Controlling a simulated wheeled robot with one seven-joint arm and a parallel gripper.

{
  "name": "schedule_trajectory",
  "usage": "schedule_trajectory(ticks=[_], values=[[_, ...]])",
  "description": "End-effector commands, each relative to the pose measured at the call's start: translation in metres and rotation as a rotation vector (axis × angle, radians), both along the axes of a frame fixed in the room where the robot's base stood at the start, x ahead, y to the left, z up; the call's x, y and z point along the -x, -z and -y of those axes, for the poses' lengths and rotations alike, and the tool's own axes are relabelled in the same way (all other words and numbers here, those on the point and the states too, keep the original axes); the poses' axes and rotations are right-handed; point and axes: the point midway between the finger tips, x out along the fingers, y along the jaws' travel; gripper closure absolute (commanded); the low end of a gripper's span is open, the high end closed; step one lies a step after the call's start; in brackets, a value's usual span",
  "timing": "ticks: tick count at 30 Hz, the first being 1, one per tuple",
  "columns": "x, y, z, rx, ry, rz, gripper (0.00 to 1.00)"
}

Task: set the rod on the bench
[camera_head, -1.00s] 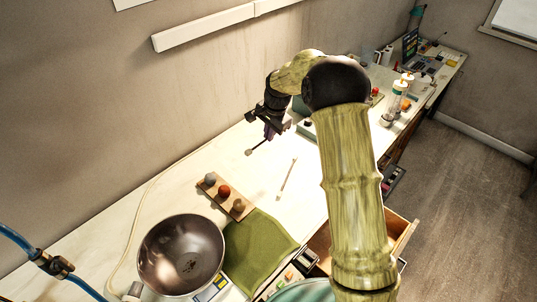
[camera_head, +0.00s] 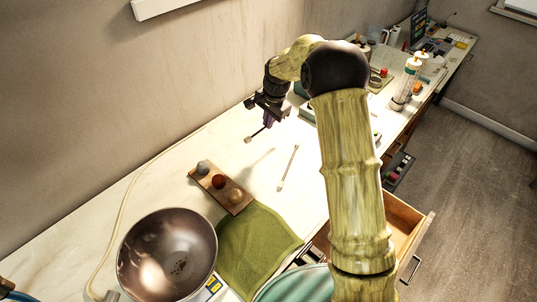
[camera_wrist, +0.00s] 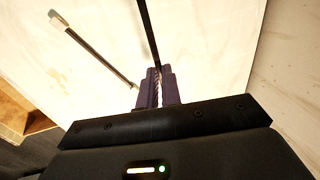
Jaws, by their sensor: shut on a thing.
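My gripper (camera_head: 268,121) is over the far part of the pale bench (camera_head: 160,185). Its purple fingers are shut on a thin dark rod (camera_head: 257,134) with a pale tip, which slants down to the left. In the wrist view the gripper (camera_wrist: 157,88) pinches the dark rod (camera_wrist: 149,35), which runs out past the top edge. A second, lighter rod (camera_head: 288,168) lies on the bench to the right, apart from the gripper; it also shows in the wrist view (camera_wrist: 95,50). I cannot tell whether the held rod touches the bench.
A wooden rack (camera_head: 235,206) with three balls stands near a green cloth (camera_head: 250,240) and a metal bowl (camera_head: 165,255). A wooden drawer (camera_head: 405,228) stands open at the right. Bottles (camera_head: 408,82) stand farther back. Bench left of the gripper is clear.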

Motion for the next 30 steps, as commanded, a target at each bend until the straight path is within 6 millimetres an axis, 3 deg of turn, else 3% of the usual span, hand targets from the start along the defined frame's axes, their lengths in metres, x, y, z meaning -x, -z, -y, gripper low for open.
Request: schedule_trajectory(ticks=[1, 3, 16, 24, 30], values=[[0.0, 0.012, 0.0, 0.0, 0.0, 0.0, 1.0], [0.0, 0.016, 0.0, 0.0, 0.0, 0.0, 1.0], [0.0, 0.018, 0.0, 0.001, 0.0, -0.002, 1.0], [0.001, 0.062, 0.001, 0.0, 0.001, -0.005, 1.0], [0.0, 0.077, 0.0, -0.001, 0.0, 0.001, 1.0]])
